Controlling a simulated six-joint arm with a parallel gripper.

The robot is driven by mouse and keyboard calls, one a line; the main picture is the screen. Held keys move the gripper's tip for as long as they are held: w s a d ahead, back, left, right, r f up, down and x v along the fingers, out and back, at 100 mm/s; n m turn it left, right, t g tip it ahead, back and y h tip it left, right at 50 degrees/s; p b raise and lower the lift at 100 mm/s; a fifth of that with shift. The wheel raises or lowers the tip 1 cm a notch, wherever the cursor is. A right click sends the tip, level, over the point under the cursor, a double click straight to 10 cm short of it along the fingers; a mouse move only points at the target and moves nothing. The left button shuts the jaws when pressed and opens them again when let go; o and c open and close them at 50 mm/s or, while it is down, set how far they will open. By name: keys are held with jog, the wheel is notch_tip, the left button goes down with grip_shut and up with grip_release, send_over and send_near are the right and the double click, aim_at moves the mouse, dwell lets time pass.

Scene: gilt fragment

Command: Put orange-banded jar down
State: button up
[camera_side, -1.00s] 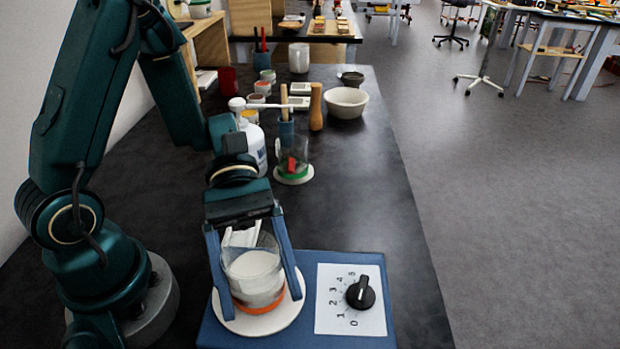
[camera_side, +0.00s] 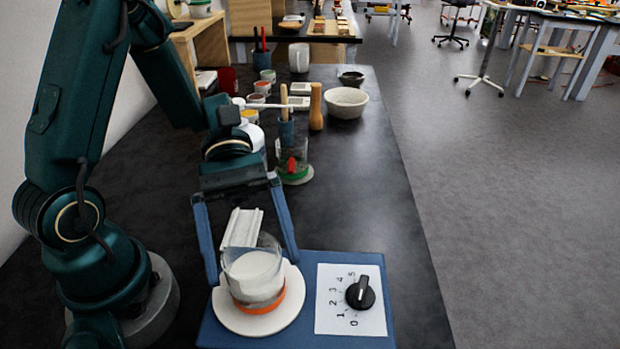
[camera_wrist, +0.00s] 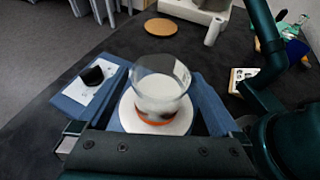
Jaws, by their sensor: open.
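The orange-banded jar (camera_side: 254,277) is clear glass with white contents and an orange band near its base. It stands upright on the round white plate (camera_side: 228,316) of the blue dial device (camera_side: 312,262). It also shows upright on the plate in the wrist view (camera_wrist: 161,88). My gripper (camera_side: 253,270) is open, with its blue fingers spread wide on either side of the jar and apart from it. The fingers' tips sit around the height of the jar's upper part in the side view.
The device's black dial (camera_side: 360,292) is on its right side. Behind the jar lies a white ridged block (camera_side: 242,228). Further back are a green-banded jar (camera_side: 293,165), a white bottle (camera_side: 254,135), a wooden pestle (camera_side: 316,107) and a white bowl (camera_side: 346,102). The bench's right side is clear.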

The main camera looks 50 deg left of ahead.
jog(key=v, duration=0.8)
jog(key=shift+a, duration=0.1)
jog(key=f+m+y, duration=0.1)
jog(key=s+f+y, duration=0.1)
jog(key=a+f+m+y, duration=0.1)
jog(key=y, duration=0.1)
jog(key=shift+s+a+f+m, duration=0.1)
jog(key=shift+s+f+m, duration=0.2)
jog(key=shift+s, duration=0.1)
jog(key=m+y, duration=0.1)
jog(key=m+t+y, duration=0.1)
jog(key=shift+s+a+f+y, duration=0.15)
jog(key=shift+s+a+y, duration=0.25)
jog(key=r+m+t+y, duration=0.2)
jog(key=m+t, duration=0.1)
jog(key=r+m+t+y, duration=0.1)
jog(key=r+m+t, duration=0.1)
jog(key=m+t, duration=0.1)
jog(key=r+m+t+y, duration=0.2)
jog(key=t, duration=0.1)
jog(key=shift+w+d+m+t+y, duration=0.15)
jog(key=shift+d+m+t+y, duration=0.15)
jog(key=shift+m, duration=0.1)
